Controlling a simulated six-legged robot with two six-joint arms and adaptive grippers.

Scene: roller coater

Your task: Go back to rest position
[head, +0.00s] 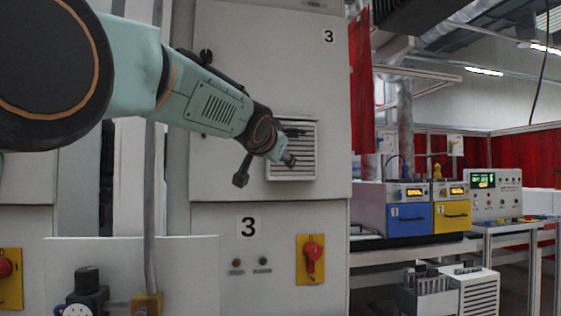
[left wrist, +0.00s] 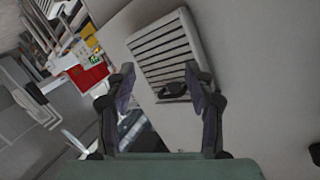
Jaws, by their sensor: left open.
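My left arm comes in from the left in the head view and reaches across the front of a grey cabinet marked 3. Its gripper (head: 288,158) is small there, in front of the cabinet's louvred vent. In the left wrist view the left gripper (left wrist: 160,85) has its two fingers spread wide apart with nothing between them. The vent (left wrist: 165,50) lies beyond the fingers, with a dark handle-like piece at its lower edge. My right gripper is in neither view.
The grey cabinet (head: 225,110) stands close behind the arm. A red rotary switch (head: 312,256) on a yellow plate is below. Blue (head: 408,218) and yellow (head: 451,216) units stand on a bench at right. A pale panel (head: 130,275) and a post are at lower left.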

